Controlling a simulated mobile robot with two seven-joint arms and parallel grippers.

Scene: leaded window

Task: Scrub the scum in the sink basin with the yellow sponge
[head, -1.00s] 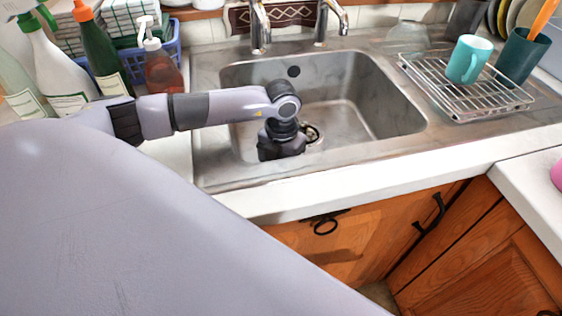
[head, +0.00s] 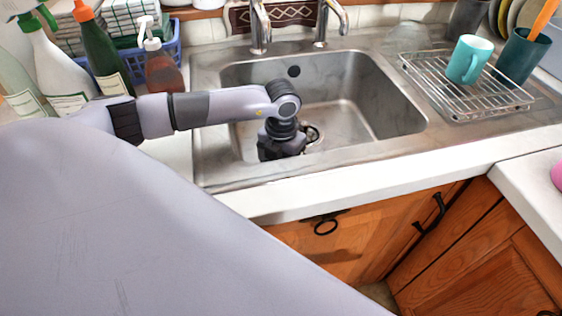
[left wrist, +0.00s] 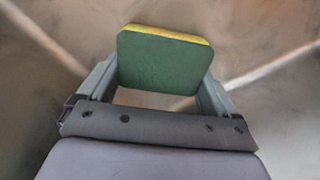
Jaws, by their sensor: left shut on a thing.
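The sponge (left wrist: 165,60), with a dark green face and a yellow edge, is held between the fingers of my left gripper (left wrist: 157,84) in the left wrist view. In the head view my left gripper (head: 283,145) points down into the steel sink basin (head: 345,112), over its front left part. Its fingertips and the sponge are hidden there, so I cannot tell whether the sponge touches the floor. Faint brownish-grey smudges show on the basin surface in the left wrist view. My right gripper is not in view.
Two chrome taps (head: 260,28) stand behind the basin. A wire rack (head: 466,90) with a teal mug (head: 468,60) is at the right. A soap dispenser (head: 161,66), several bottles and a blue basket (head: 172,46) crowd the left. The front counter edge (head: 350,184) is clear.

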